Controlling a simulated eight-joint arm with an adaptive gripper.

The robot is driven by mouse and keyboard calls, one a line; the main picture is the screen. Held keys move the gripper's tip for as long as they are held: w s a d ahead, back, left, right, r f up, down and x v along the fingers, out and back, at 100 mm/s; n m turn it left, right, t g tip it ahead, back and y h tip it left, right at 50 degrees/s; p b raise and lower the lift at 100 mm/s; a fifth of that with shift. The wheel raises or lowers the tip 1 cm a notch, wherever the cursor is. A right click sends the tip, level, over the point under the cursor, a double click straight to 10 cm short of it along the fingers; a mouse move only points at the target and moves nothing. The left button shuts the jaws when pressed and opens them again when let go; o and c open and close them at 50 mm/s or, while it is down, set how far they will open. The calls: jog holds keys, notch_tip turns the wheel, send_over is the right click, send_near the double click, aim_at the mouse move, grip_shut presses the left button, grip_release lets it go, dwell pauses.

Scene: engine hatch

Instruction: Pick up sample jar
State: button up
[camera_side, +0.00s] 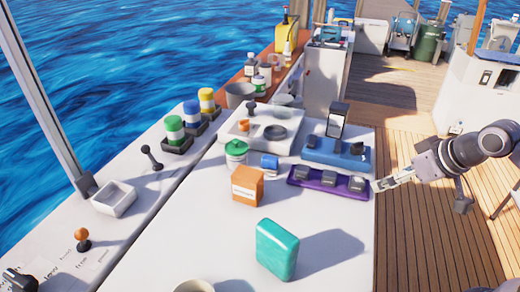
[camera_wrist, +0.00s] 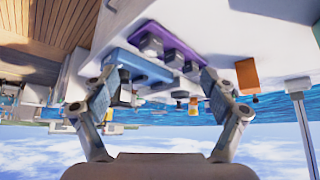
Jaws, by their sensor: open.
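A white jar with a green lid (camera_side: 236,152) stands upright on the white bench, behind the orange box. Other jars with a green (camera_side: 174,130), a blue (camera_side: 192,113) and a yellow cap (camera_side: 207,100) stand in dark holders along the water-side ledge. I cannot tell which one is the sample jar. My gripper (camera_side: 380,185) is at the bench's right edge, beside the purple tray and apart from the jars. In the wrist view its two fingers (camera_wrist: 160,78) are spread with nothing held between them.
The purple tray (camera_side: 313,186) and blue rack (camera_side: 322,152) stand near my gripper. The orange box (camera_side: 248,186), a blue can (camera_side: 269,163) and a teal block (camera_side: 277,249) stand on the bench. A grey bowl (camera_side: 240,94) is farther back.

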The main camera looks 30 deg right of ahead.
jog(key=w+a+r, duration=0.3)
jog(key=w+r, duration=0.2)
jog(key=w, duration=0.3)
jog(key=m+g, duration=0.1)
jog(key=g, duration=0.1)
send_over(238, 150)
jog(key=s, duration=0.2)
notch_tip(238, 150, down, 6)
jog(key=shift+h, duration=0.3)
jog(key=x, duration=1)
jog(key=shift+s+a+f, duration=0.15)
jog(key=shift+s+f, duration=0.05)
jog(key=c, duration=1.4)
